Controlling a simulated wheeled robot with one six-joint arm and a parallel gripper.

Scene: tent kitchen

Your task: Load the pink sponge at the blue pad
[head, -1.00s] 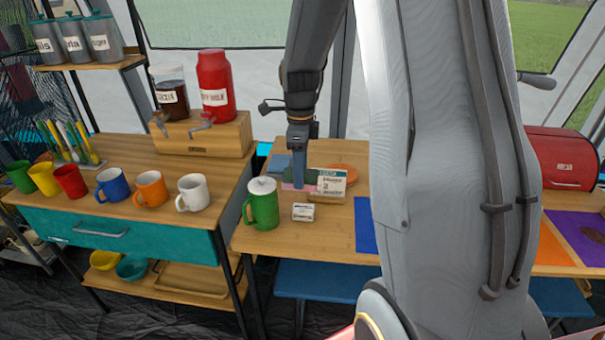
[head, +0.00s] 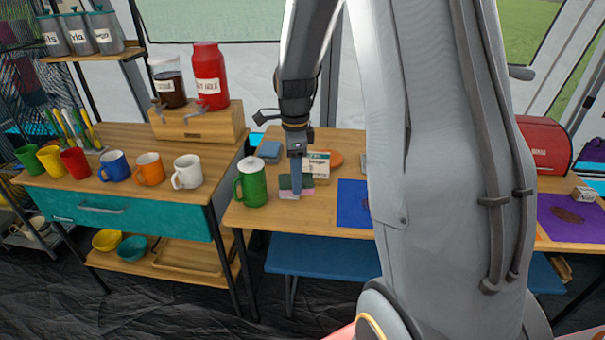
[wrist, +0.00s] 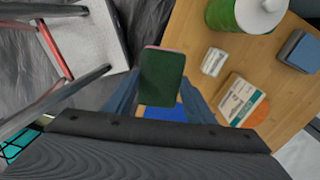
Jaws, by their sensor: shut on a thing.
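The pink sponge (wrist: 162,77) has a dark green top face, with a thin pink edge showing in the wrist view. My gripper (wrist: 158,98) is shut on it, with one finger on each side. In the head view the sponge (head: 296,183) is in front of the labelled carton, near the green pot. I cannot tell its exact height above the table. The blue pad (head: 353,205) lies to the right of the sponge on the table, partly hidden by my arm. A piece of the blue pad (wrist: 165,113) shows below the sponge in the wrist view.
A green lidded pot (head: 251,184) stands left of the sponge. A labelled carton (head: 317,164), an orange disc (head: 336,158) and a blue block (head: 269,151) are behind. A small white box (wrist: 214,61) lies near the pot. A purple pad (head: 570,218) is far right.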

